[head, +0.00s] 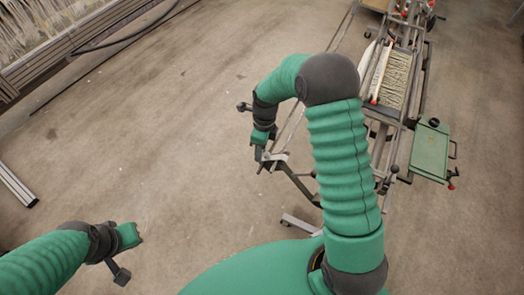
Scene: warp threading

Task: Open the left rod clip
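A metal frame with long rails (343,32) runs from the top right down to the middle, partly hidden behind my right arm. Its near left end has a small grey metal piece (274,157); I cannot tell whether this is the left rod clip or whether it is open. My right gripper (259,153) points down right beside this piece; contact cannot be made out. Its fingers are too small to read. My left gripper (137,236) is low at the left over bare floor, far from the frame. Its fingers are not clear.
A rack of pale threads (396,80) stands on the frame at the upper right. A green tray (430,151) juts out at the frame's right. A large loom-like structure (60,45) fills the upper left corner. The floor between is clear.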

